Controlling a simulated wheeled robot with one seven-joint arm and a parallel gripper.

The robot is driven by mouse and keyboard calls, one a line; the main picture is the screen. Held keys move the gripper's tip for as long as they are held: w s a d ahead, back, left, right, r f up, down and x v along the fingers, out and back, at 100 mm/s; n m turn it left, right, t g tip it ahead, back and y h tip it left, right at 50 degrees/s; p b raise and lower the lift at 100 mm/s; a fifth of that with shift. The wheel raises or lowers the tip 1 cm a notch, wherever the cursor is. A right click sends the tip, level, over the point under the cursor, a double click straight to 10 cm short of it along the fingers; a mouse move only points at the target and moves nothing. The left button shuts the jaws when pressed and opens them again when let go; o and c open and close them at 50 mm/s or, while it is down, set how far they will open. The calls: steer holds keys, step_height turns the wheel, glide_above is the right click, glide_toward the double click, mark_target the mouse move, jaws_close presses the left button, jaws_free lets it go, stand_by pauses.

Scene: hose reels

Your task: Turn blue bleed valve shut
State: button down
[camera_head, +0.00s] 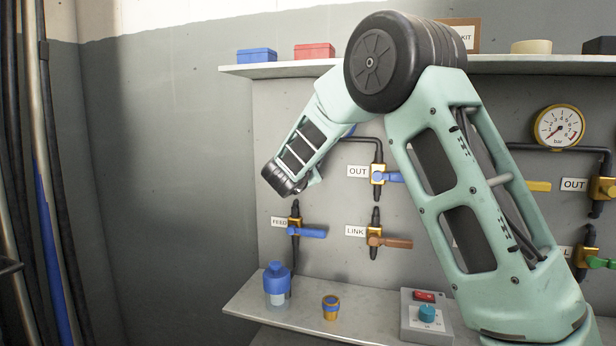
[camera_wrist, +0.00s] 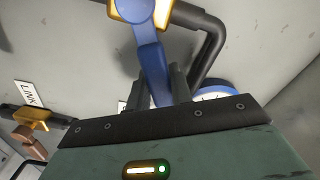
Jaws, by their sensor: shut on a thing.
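In the wrist view my gripper (camera_wrist: 164,88) is shut on the blue lever handle (camera_wrist: 152,58) of a valve, with one finger on each side of it. The handle runs from the brass valve body (camera_wrist: 158,12) at the top edge down between the fingers. A black pipe (camera_wrist: 212,38) leaves the valve and bends. No label for this valve shows, so its name cannot be read. In the head view my own arm hides the fingers and this valve. Blue handles also show there on the FEED valve (camera_head: 295,222) and an OUT valve (camera_head: 377,176).
A blue-rimmed gauge (camera_wrist: 212,90) sits close beside the fingers. The LINK valve (camera_head: 375,236) has a brown handle. A shelf (camera_head: 510,64) runs above the panel. A lower ledge (camera_head: 250,301) bears a blue bottle (camera_head: 277,283), a small brass fitting (camera_head: 330,307) and a control box (camera_head: 425,318).

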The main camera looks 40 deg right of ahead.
steer(key=f+m+b, duration=0.1)
steer(key=m+b, duration=0.1)
steer(key=b, duration=0.1)
steer(key=f+m+b, duration=0.1)
steer(key=b, duration=0.2)
steer(key=f+m+b, duration=0.2)
steer(key=b, duration=0.1)
steer(key=shift+s+d+m, duration=0.3)
steer(key=shift+s, duration=0.1)
steer(key=c, duration=1.2)
jaws_free()
steer(key=shift+c, duration=0.2)
steer(key=shift+r, duration=0.1)
steer(key=v, duration=1.7)
steer(key=shift+s+a, duration=0.15)
steer(key=shift+a, duration=0.05)
